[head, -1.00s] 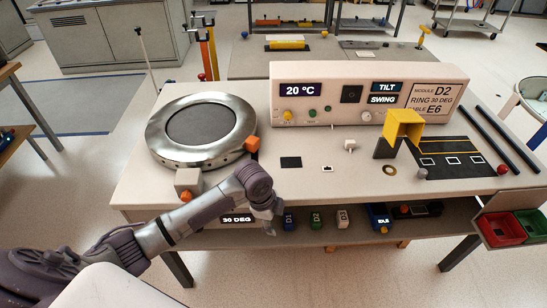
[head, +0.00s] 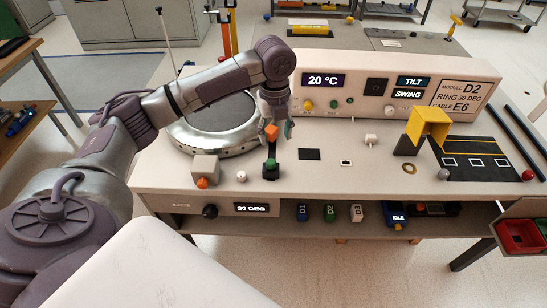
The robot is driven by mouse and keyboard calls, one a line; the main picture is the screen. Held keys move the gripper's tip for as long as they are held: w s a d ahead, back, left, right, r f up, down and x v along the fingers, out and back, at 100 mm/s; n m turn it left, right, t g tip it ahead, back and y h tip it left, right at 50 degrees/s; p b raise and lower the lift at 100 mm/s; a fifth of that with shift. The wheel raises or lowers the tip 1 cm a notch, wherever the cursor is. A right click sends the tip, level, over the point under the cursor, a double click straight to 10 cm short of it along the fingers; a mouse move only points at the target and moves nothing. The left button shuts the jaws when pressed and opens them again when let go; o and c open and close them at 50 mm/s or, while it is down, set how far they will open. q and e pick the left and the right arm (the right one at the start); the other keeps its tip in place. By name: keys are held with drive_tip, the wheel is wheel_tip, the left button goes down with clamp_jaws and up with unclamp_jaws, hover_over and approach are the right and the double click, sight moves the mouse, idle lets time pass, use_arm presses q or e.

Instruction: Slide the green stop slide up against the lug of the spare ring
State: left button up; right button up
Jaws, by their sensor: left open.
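The steel spare ring (head: 221,141) lies on the left of the worktable, partly hidden behind my left arm. Its orange lug (head: 271,132) sticks out at the ring's right edge. The green stop slide (head: 270,163) sits on a short black track just in front of the lug, with a visible gap between them. My left gripper (head: 277,122) is open and points down, right at the lug and above and behind the slide. Its fingers partly overlap the lug in the picture; I cannot tell whether they touch it. My right gripper is not in view.
A grey block (head: 205,167) with an orange knob and a white ball (head: 241,175) stand left of the slide. The control box (head: 380,87) stands behind, close to the gripper. A yellow bracket (head: 430,118) is at right. The tabletop between is mostly clear.

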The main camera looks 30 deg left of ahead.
sight(271, 162)
use_arm(q)
drive_tip(key=shift+m, duration=0.4)
drive_tip(key=f, duration=0.4)
drive_tip(key=a+f+p, duration=0.1)
drive_tip(key=f, duration=0.6)
drive_tip(key=shift+a+f, duration=0.2)
drive_tip(key=shift+f, duration=0.1)
clamp_jaws()
